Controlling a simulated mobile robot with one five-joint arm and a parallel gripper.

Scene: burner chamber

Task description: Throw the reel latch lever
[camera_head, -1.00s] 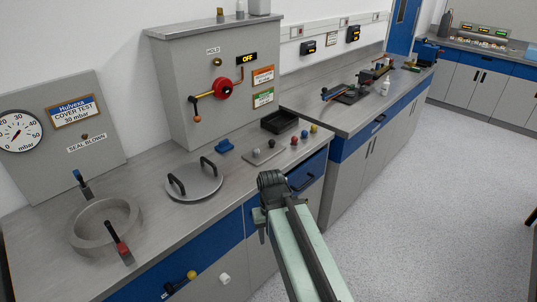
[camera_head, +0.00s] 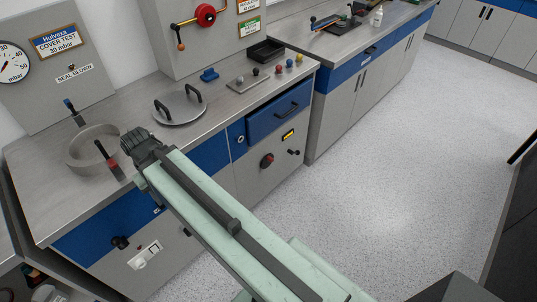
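No label in view names a reel latch lever, so I cannot tell for sure which part it is. On the lower cabinet front are a red-and-black knob (camera_head: 267,160) and a small black handle (camera_head: 294,152) below a yellow label. My gripper (camera_head: 132,140) is at the end of my pale green arm, in front of the counter edge near the grey ring. Its fingers are too dark and small to read, and nothing shows clearly in it.
The counter holds a grey ring (camera_head: 92,150) with a red-handled clamp, a round lid (camera_head: 180,107) with two black handles, a black tray (camera_head: 266,50) and several coloured knobs. A blue drawer (camera_head: 279,112) is below. The speckled floor (camera_head: 390,150) to the right is clear.

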